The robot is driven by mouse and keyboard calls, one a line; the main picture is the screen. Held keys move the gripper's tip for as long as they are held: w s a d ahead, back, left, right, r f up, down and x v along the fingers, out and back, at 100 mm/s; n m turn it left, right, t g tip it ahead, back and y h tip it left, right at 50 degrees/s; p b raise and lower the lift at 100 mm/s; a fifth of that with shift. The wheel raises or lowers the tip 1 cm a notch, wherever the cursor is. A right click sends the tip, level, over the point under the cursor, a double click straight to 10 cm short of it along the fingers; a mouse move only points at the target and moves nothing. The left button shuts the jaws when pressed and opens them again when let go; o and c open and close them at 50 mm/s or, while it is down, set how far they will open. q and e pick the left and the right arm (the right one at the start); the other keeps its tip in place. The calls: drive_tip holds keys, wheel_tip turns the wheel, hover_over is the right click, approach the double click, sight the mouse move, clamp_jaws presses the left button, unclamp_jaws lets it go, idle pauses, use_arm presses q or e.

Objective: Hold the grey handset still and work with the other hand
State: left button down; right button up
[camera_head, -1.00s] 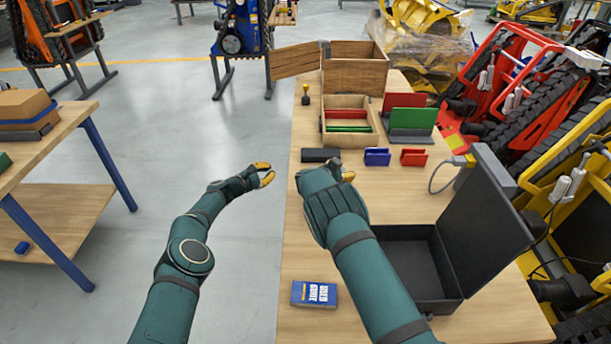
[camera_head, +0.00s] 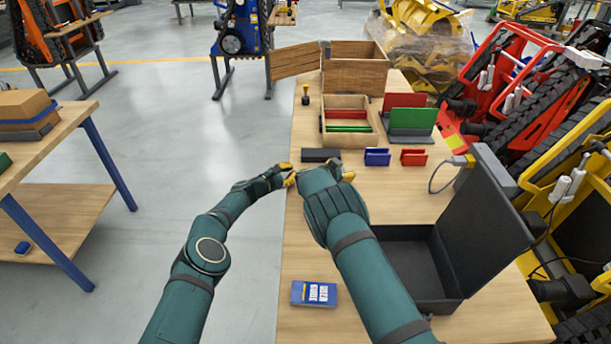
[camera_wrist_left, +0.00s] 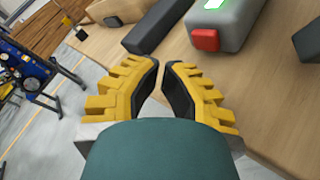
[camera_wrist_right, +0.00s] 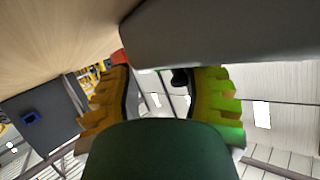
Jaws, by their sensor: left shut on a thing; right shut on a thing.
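The grey handset (camera_wrist_left: 225,25) shows at the top of the left wrist view, with a lit green screen and a red cap (camera_wrist_left: 205,40) on its near end. In the right wrist view its grey body (camera_wrist_right: 220,35) lies across the top, between the fingertips of my right gripper (camera_wrist_right: 160,72). That gripper is shut on it; in the head view the forearm hides most of the handset. My left gripper (camera_head: 289,173) is just left of the right hand. Its fingertips (camera_wrist_left: 163,65) are close together and apart from the red cap; what they hold cannot be made out.
A dark block (camera_head: 320,155), a blue holder (camera_head: 377,157) and a red holder (camera_head: 413,157) lie beyond the hands. An open black case (camera_head: 425,275) stands right of my right arm. A wooden box (camera_head: 345,140) is farther back.

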use_arm(q)
drive_tip(key=shift+d, duration=0.7)
use_arm(e)
drive_tip(key=shift+f, duration=0.1)
use_arm(q)
drive_tip(key=shift+d, duration=0.25)
idle(0.8)
drive_tip(key=shift+d, duration=0.15)
drive_tip(key=shift+d, duration=0.55)
idle(0.7)
drive_tip(key=shift+a, duration=0.95)
drive_tip(key=a, duration=0.5)
drive_tip(key=shift+w+r, duration=0.1)
drive_tip(key=shift+w, duration=0.05)
idle(0.3)
